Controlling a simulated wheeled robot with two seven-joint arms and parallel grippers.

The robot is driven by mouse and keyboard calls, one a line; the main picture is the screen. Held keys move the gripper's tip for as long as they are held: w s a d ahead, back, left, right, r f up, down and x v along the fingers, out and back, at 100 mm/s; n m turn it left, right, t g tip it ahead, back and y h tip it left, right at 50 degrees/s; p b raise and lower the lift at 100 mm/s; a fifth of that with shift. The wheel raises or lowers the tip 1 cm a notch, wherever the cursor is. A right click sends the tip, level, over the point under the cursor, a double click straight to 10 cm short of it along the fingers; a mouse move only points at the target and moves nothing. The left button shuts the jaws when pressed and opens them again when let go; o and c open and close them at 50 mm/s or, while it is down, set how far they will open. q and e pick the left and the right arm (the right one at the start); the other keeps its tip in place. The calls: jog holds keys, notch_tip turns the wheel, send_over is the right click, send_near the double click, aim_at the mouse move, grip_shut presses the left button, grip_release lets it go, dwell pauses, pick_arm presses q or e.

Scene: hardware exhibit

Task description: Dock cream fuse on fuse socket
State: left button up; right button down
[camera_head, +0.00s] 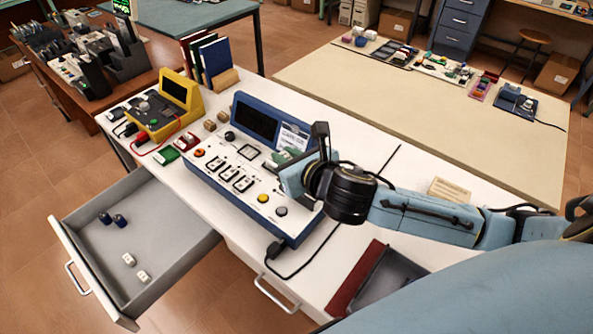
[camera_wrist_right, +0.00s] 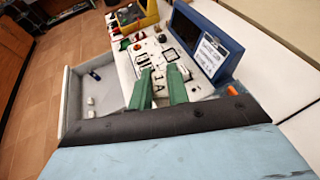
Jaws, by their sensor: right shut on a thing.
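My right gripper (camera_head: 287,165) is over the right part of the blue-framed console (camera_head: 225,192). In the right wrist view its two green fingers (camera_wrist_right: 162,88) are closed around a small pale piece marked "1 A" (camera_wrist_right: 158,84), which looks like the cream fuse. In the head view the arm and fingers hide this piece. The console's white panel has several black-framed fittings (camera_head: 228,172) and a square black outline (camera_head: 249,152). I cannot tell for sure which is the fuse socket. Contact between the held piece and the panel is not clear. My left gripper is not in view.
An open grey drawer (camera_head: 150,222) on the left holds two dark blue cylinders (camera_head: 120,220) and two white pieces (camera_head: 144,276). A yellow instrument (camera_head: 170,105) stands left of the console. A dark red-edged tray (camera_head: 356,280) lies at the front right, and a black cable runs across the table.

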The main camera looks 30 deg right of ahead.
jog(key=w+d+f+n+y, duration=0.1)
jog(key=d+f, duration=0.1)
jog(key=f, duration=0.1)
jog(key=w+d+f+n+g+y+b, duration=0.1)
jog(key=d+f, duration=0.2)
jog(key=f, duration=0.1)
jog(key=d+f+n+y, duration=0.1)
jog(key=d+f, duration=0.2)
jog(key=f, duration=0.1)
jog(key=shift+w+d+f+y+b, duration=0.1)
jog(key=shift+w+f+y+b, duration=0.1)
jog(key=shift+w+y+b, duration=0.15)
notch_tip(320, 180, down, 6)
jog(key=b, duration=0.5)
jog(key=shift+r+b, duration=0.1)
jog(key=shift+b, duration=0.25)
jog(key=shift+p, duration=0.45)
jog(key=shift+f+b, duration=0.45)
jog(key=shift+f, duration=0.1)
jog(key=c, duration=1.6)
grip_release()
